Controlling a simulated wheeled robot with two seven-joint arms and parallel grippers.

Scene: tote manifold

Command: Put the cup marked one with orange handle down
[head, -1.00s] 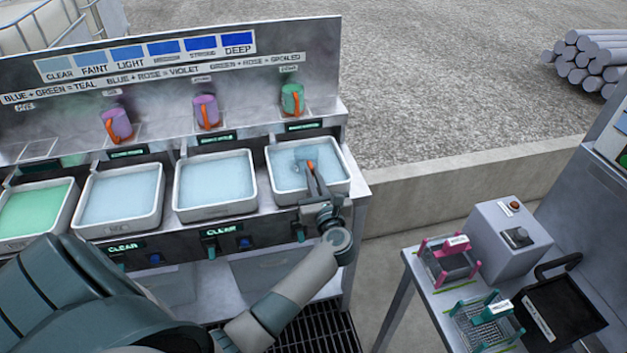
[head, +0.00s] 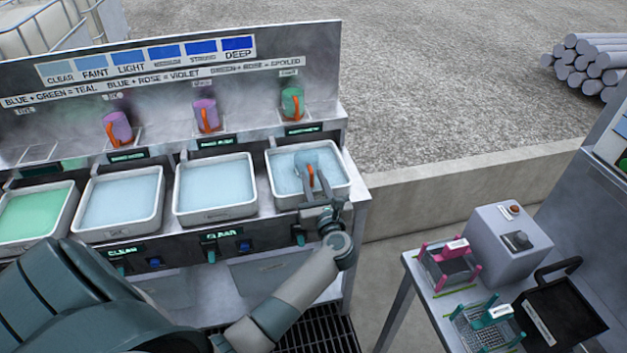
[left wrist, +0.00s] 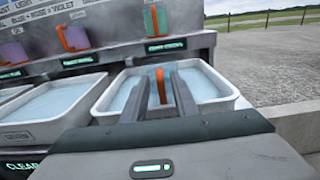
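A cup with an orange handle (head: 311,175) is in the rightmost water-filled tray (head: 276,190). Its body looks pale blue and blends with the water, and no number on it is readable. My left gripper (head: 317,184) is low over that tray, with its fingers on either side of the handle. In the left wrist view the orange handle (left wrist: 161,86) stands between the two fingers, with gaps beside it, so the gripper looks open. Whether the cup rests on the tray floor is hard to tell. My right gripper is not in view.
Three other orange-handled cups stand on the ledge behind: a purple one (head: 118,127), a second purple one (head: 206,114) and a green one (head: 292,103). More trays line the left, one with green liquid (head: 30,217). A side table at right holds a pink rack (head: 448,264) and a grey box (head: 508,243).

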